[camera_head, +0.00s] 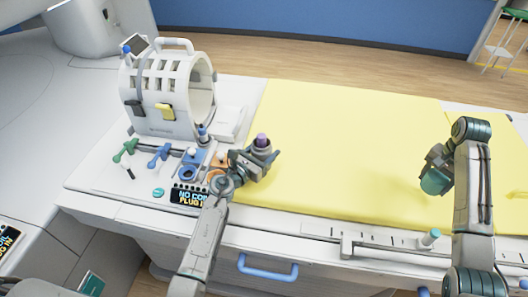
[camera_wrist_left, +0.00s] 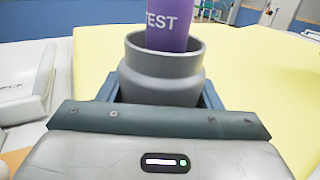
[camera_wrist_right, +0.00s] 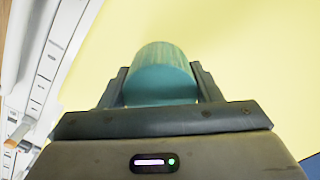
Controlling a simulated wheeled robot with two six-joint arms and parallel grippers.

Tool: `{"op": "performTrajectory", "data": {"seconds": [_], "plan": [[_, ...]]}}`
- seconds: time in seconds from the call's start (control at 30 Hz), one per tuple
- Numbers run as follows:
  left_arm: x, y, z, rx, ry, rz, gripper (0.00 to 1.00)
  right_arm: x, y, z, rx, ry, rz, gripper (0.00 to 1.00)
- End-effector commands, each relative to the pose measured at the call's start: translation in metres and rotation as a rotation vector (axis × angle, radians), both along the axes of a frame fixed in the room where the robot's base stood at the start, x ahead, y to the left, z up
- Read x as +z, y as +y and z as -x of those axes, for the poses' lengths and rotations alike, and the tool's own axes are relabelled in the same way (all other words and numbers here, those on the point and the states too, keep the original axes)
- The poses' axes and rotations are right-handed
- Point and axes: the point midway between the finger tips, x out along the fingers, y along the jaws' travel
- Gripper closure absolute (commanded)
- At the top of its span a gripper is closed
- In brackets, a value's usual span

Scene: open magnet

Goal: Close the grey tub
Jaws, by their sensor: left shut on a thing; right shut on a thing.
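The grey tub (camera_wrist_left: 165,78) is held upright between the fingers of my left gripper (camera_head: 256,164). Its top is open, and a purple cylinder (camera_wrist_left: 168,27) marked "TEST" stands in it and sticks out above the rim. The purple top (camera_head: 262,141) also shows in the head view, over the left edge of the yellow mat. My right gripper (camera_head: 434,173) is shut on a teal round piece (camera_wrist_right: 160,75), held above the right part of the mat. The teal piece also shows in the head view (camera_head: 434,183), well apart from the tub. Its underside is hidden.
A white coil-like ring device (camera_head: 165,90) stands at the back left of the bed. Green and blue small handles (camera_head: 158,155), and a "NO COIN PLUG IN" sign (camera_head: 190,196) lie near the left gripper. The yellow mat (camera_head: 345,130) between the grippers is clear.

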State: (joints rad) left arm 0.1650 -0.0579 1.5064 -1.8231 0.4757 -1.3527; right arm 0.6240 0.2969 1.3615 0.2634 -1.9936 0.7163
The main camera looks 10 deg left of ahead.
Motion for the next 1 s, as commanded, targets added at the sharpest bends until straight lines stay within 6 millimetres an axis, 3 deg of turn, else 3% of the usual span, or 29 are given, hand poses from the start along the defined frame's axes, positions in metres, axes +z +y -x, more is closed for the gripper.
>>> {"op": "performTrajectory", "data": {"seconds": [0.43, 0.47, 0.57, 0.93, 1.0], "plan": [[-0.0063, 0.0001, -0.0002, 0.001, -0.003, 0.000, 0.88, -0.0036, 0.0000, 0.0000, 0.000, 0.000, 0.000, 0.64], [-0.0078, 0.0001, 0.0003, 0.000, 0.000, -0.001, 0.39, -0.0035, 0.0001, -0.0001, 0.000, 0.000, 0.000, 0.64], [-0.0068, 0.0001, 0.0003, 0.000, 0.000, -0.001, 0.20, -0.0024, 0.0000, 0.0000, 0.000, 0.000, 0.000, 0.64], [-0.0022, 0.0003, 0.0006, 0.000, 0.000, -0.001, 0.20, 0.0019, 0.0000, -0.0001, 0.000, 0.000, 0.000, 0.64], [-0.0070, 0.0047, 0.0092, 0.001, 0.001, -0.003, 0.20, -0.0026, 0.0000, 0.0000, 0.000, 0.000, 0.000, 0.64]]}}
